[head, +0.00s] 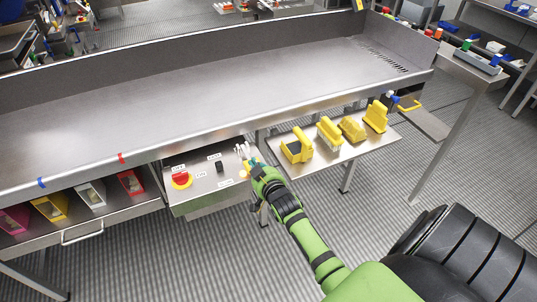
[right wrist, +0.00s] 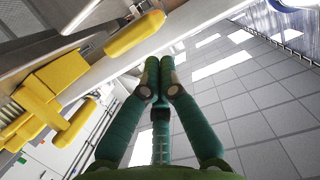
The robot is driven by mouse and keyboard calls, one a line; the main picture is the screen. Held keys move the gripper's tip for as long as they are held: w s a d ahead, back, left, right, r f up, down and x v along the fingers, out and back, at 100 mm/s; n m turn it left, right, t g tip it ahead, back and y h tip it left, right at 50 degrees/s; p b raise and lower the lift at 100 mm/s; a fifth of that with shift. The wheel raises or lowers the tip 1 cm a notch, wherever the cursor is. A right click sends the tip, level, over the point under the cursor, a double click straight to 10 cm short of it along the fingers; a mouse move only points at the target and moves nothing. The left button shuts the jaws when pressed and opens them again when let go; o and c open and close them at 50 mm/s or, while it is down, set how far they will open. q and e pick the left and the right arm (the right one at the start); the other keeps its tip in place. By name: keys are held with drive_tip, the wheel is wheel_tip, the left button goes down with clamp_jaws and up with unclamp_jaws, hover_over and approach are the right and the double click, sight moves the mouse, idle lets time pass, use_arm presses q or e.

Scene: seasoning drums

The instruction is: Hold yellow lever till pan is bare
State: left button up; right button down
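A long steel pan (head: 215,100) with raised walls fills the middle of the head view; its visible floor looks bare. My right gripper (head: 250,166) is at the right end of the control panel (head: 205,185), below the pan's front rim. A small yellow part shows at its fingertips and is mostly hidden; I cannot tell if it is the lever. In the right wrist view the teal fingers (right wrist: 160,70) are shut with tips together, nothing visible between them. A yellow handle (right wrist: 135,34) shows left of the tips, apart from them. My left gripper is not in view.
The panel carries a red stop button (head: 181,180) and a black switch (head: 220,167). A side shelf (head: 344,151) right of my gripper holds several yellow tools (head: 329,133). Coloured boxes (head: 92,194) stand under the pan at left. A yellow loop (head: 409,104) is at the far right.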

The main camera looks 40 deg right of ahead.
use_arm(q)
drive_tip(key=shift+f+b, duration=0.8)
drive_tip(key=shift+b, duration=0.2)
use_arm(e)
drive_tip(key=s+a, duration=0.2)
drive_tip(key=s, duration=0.8)
drive_tip(key=shift+a+r, duration=0.15)
drive_tip(key=shift+r, duration=0.3)
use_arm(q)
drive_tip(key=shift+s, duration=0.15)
use_arm(e)
drive_tip(key=shift+w, duration=0.1)
